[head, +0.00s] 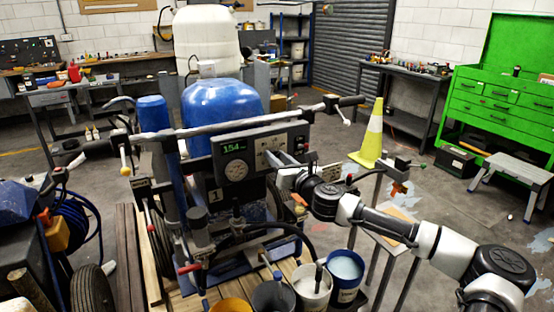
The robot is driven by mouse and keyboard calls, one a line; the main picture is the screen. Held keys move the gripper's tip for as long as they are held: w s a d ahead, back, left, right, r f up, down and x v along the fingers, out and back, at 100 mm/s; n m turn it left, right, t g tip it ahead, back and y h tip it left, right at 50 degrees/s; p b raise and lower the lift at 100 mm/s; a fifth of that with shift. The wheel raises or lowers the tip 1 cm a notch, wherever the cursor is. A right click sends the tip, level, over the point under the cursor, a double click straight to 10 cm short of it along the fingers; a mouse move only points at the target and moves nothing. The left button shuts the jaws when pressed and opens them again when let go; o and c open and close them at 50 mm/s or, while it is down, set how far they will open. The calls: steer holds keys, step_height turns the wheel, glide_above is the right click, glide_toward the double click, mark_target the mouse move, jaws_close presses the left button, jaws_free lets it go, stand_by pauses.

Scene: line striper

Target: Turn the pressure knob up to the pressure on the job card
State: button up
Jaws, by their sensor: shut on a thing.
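The line striper's dark control panel (258,152) faces me below the handlebar. Its green display (234,147) reads about 154, with a round dark dial (236,170) under it. My gripper (276,160) reaches in from the right to the panel's right part. It is shut on the pressure knob there, which my fingers mostly hide. A pale label with small print (269,143) is on the panel's upper right; its text is too small to read. I cannot tell which card in view is the job card.
A blue tank (222,103) stands behind the panel. The handlebar (240,124) runs just above it. Paint pails (345,272) stand below, near my arm. A yellow and white cone (371,135) and a green tool cabinet (500,95) are at the right.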

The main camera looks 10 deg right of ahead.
steer(key=shift+m, duration=1)
steer(key=o, duration=1.1)
steer(key=shift+c, duration=0.2)
steer(key=v, duration=1.7)
steer(key=shift+s+p, duration=0.2)
steer(key=shift+p, duration=0.15)
